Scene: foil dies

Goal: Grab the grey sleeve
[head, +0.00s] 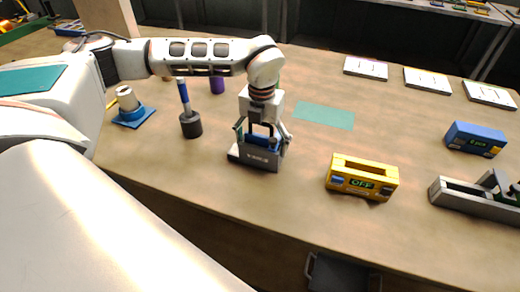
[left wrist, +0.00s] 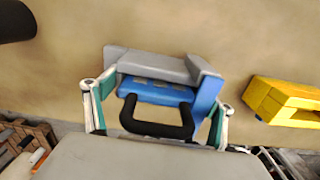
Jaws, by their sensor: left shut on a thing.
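My left gripper (head: 262,142) points down with its fingers on either side of a blue block (left wrist: 158,92) with a black handle. It is shut on that block. The block sits against a grey holder (head: 250,155), which also shows behind the block in the left wrist view (left wrist: 150,62). No thing is plainly marked as the grey sleeve. A dark grey cylinder (head: 190,126) with a blue-and-white rod stands left of the gripper. A pale cylinder (head: 128,99) stands on a blue base farther left. My right gripper is not in view.
A yellow box (head: 362,178) reading OFF stands right of the gripper. A grey holder with a green part (head: 470,199) and a blue box (head: 476,138) lie farther right. A green mat (head: 324,115) and white cards (head: 366,68) lie behind. A purple cylinder (head: 217,85) stands behind my arm.

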